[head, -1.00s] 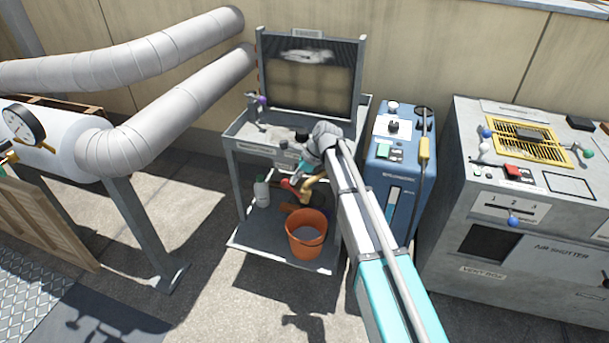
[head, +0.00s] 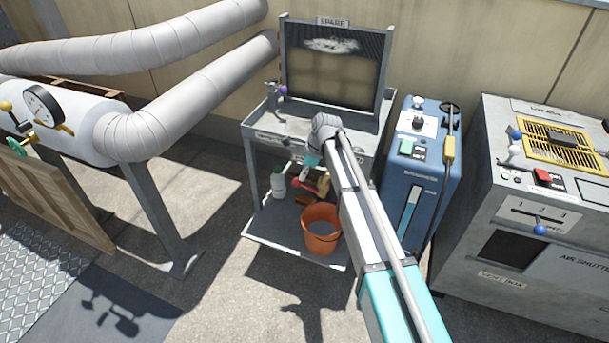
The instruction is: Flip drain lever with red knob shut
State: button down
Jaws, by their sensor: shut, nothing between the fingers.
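The red knob (head: 303,185) shows small under the front edge of the grey bench, beside a brass-coloured drain valve body (head: 323,184). The lever's exact angle is too small to tell. My arm reaches in from the lower right and bends at a grey wrist above the bench's front edge. My gripper (head: 305,173) hangs below the wrist, just above and close to the red knob. It is small and partly hidden by my arm. It looks shut and empty. I cannot tell whether it touches the knob or lever.
An orange bucket (head: 321,231) stands on the bench's lower shelf (head: 285,250), below the valve, with a pale bottle (head: 278,184) to the left. A purple knob (head: 283,90) sits at the bench's back left. A blue unit (head: 415,180) stands close on the right.

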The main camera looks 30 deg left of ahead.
jog(key=shift+s+a+f+b, duration=0.1)
jog(key=shift+a+f+b, duration=0.4)
jog(key=shift+f, duration=0.1)
jog(key=shift+s+a+f+b, duration=0.1)
jog(key=shift+a+f+b, duration=0.3)
jog(key=shift+f, duration=0.2)
jog(key=shift+d+r, duration=0.1)
jog(key=shift+r, duration=0.05)
jog(key=w+a+r+p, duration=0.1)
jog(key=w+r+p, duration=0.2)
jog(key=r+p, duration=0.9)
jog(key=shift+w+a+r, duration=0.2)
dwell(0.3)
dwell(0.6)
